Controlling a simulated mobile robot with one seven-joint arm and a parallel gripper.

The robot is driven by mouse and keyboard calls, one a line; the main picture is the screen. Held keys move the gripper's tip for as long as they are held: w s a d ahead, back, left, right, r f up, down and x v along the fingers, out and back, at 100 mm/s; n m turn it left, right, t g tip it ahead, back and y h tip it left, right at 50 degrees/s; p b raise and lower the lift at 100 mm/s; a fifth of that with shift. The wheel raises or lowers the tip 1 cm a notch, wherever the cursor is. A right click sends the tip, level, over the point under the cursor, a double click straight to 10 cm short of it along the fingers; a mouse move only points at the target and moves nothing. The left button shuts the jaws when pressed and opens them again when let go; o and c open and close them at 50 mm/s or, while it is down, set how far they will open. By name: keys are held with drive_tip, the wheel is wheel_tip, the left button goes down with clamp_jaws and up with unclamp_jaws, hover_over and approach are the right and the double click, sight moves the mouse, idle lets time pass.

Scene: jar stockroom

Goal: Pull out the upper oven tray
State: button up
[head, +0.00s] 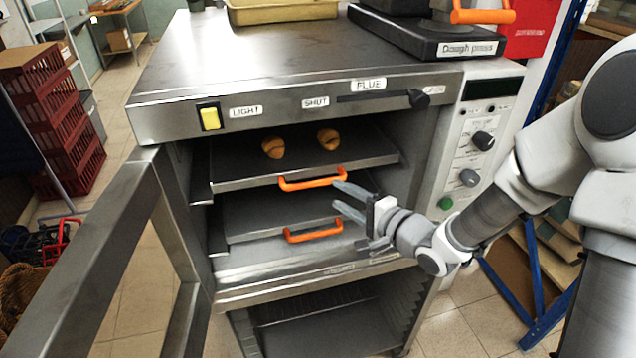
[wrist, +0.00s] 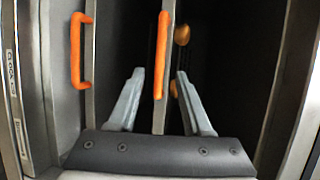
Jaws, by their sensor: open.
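The upper oven tray (head: 250,177) is dark, sits inside the open oven, and has an orange handle (head: 312,183) on its front edge. Two brown rolls (head: 273,147) lie on it. The lower tray (head: 270,222) has a similar orange handle (head: 314,235). My gripper (head: 336,196) is open and empty in front of the oven, near the right end of the upper handle. In the wrist view, which is turned sideways, the upper handle (wrist: 162,50) appears between my two fingers (wrist: 160,73), with no clear contact. The lower handle (wrist: 76,48) is to their left.
The oven door (head: 130,240) stands open at the left. A control panel (head: 475,150) with knobs flanks the oven's right side. A dough press (head: 440,40) and a yellow tray (head: 282,12) stand on top. Red crates (head: 50,120) stand at far left.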

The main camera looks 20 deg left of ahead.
sight(320, 184)
drive_tip(key=x, duration=0.8)
drive_tip(key=shift+w+a, duration=0.15)
drive_tip(key=shift+a, duration=0.05)
clamp_jaws()
idle(1.1)
